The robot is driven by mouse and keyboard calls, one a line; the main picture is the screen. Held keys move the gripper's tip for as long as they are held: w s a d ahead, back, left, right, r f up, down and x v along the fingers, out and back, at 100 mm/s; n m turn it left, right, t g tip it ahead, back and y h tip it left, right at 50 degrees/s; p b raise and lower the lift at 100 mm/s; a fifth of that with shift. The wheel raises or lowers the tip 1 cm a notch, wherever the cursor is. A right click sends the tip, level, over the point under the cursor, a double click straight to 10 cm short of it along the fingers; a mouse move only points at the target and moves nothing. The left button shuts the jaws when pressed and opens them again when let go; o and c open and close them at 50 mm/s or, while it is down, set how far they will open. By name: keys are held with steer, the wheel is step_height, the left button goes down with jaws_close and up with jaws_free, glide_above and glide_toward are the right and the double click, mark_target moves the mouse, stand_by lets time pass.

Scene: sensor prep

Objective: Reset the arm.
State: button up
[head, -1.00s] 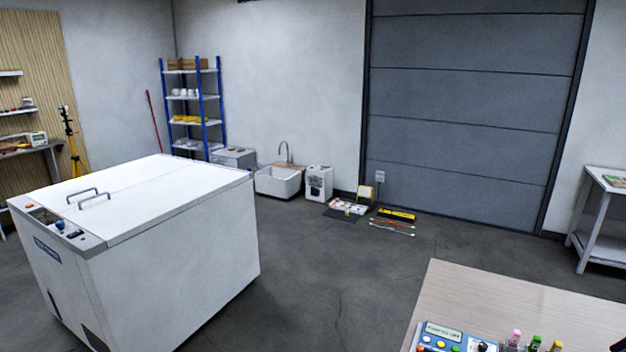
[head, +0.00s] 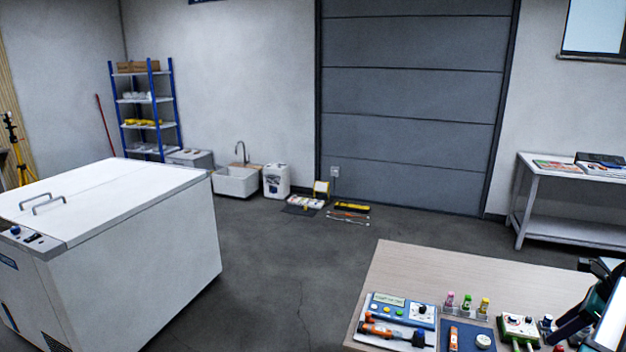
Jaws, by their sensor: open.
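My gripper is not seen in the head view. A dark angled shape with a pale panel (head: 604,322) is cut off at the right edge above the table; I cannot tell whether it is part of my arm or a device. The light wooden table (head: 420,262) fills the lower right. On it lie a blue and white control box (head: 391,311) with a small display, and an orange and black tool (head: 378,328) at its front. Small pink, green and yellow-capped bottles (head: 466,303) stand in a row behind a blue panel (head: 455,340).
A large white chest (head: 150,235) with handles stands at the left. Grey floor (head: 290,262) between chest and table is clear. A side table (head: 530,178) stands at the right wall. A blue shelf rack (head: 153,110), sink (head: 235,182) and shutter door (head: 410,110) line the back.

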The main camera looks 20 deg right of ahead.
steer(key=w+a+f+n+g, duration=0.1)
steer(key=w+a+f+n, duration=0.5)
steer(key=a, duration=0.3)
steer(key=w+a+f+n+g, duration=0.1)
steer(key=w+a+f+n, duration=0.3)
steer(key=w+a+f, duration=0.45)
steer(key=w+a+f+n+g, duration=0.1)
steer(key=w+a+f+n, duration=0.3)
steer(key=a, duration=0.7)
steer(key=a+f+n+h, duration=0.1)
steer(key=a+f+n, duration=0.4)
steer(key=a, duration=0.6)
steer(key=s+a+f+n+g, duration=0.1)
steer(key=a+f+n, duration=0.2)
steer(key=a+n, duration=0.55)
steer(key=a+f+n+h, duration=0.1)
steer(key=a+f+n, duration=0.35)
steer(key=a, duration=0.75)
steer(key=s+f+g+b, duration=0.5)
steer(key=s+f+b, duration=0.5)
steer(key=s+f, duration=1.5)
step_height(320, 180, down, 3)
steer(key=shift+f+m+g, duration=0.2)
steer(key=shift+m+g, duration=0.1)
steer(key=shift+s, duration=0.1)
